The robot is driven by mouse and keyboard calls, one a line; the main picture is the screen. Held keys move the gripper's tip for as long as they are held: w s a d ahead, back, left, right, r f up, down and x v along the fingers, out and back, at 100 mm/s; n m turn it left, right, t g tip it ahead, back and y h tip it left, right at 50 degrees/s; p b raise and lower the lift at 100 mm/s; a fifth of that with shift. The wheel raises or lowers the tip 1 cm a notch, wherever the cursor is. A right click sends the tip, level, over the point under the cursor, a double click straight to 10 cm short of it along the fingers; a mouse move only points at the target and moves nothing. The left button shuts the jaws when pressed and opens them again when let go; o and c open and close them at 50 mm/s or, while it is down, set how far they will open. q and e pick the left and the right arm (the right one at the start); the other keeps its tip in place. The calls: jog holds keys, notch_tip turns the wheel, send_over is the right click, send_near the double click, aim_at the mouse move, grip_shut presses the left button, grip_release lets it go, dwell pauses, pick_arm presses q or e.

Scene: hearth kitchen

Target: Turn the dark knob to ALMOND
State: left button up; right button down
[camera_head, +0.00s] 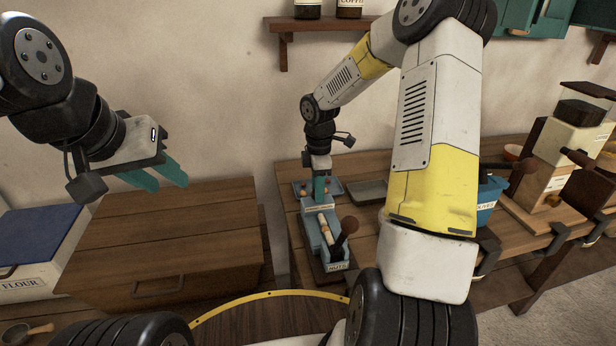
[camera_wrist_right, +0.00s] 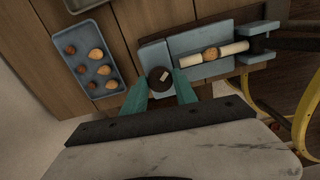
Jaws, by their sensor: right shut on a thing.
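The dark knob (camera_wrist_right: 157,79) is round and sits on a grey-blue block at the left end of the cracker device (camera_wrist_right: 213,65). A short pale mark shows on its top. My right gripper (camera_wrist_right: 161,83) has its teal fingers shut on the knob, one on each side. In the head view my right gripper (camera_head: 320,190) is over the far end of the device (camera_head: 311,237), and its fingers hide the knob. No ALMOND label is readable in either view. My left gripper (camera_head: 170,184) is open and empty, in the air above the wooden chest.
A blue tray (camera_wrist_right: 109,84) with several nuts lies beside the device. A dark-handled lever (camera_head: 348,228) rises at the device's near end, by a NUTS label. A grey tray (camera_head: 368,191) and a blue bin (camera_head: 490,194) stand to the right. The wooden chest (camera_head: 190,225) stands left.

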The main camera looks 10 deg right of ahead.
jog(key=m, duration=0.3)
jog(key=shift+m, duration=0.4)
jog(key=m, duration=0.4)
jog(key=shift+r+m, duration=0.1)
jog(key=shift+m, duration=0.2)
jog(key=m, duration=0.4)
jog(key=shift+m, duration=2.4)
jog(key=c, duration=1)
grip_release()
jog(key=shift+o, duration=0.2)
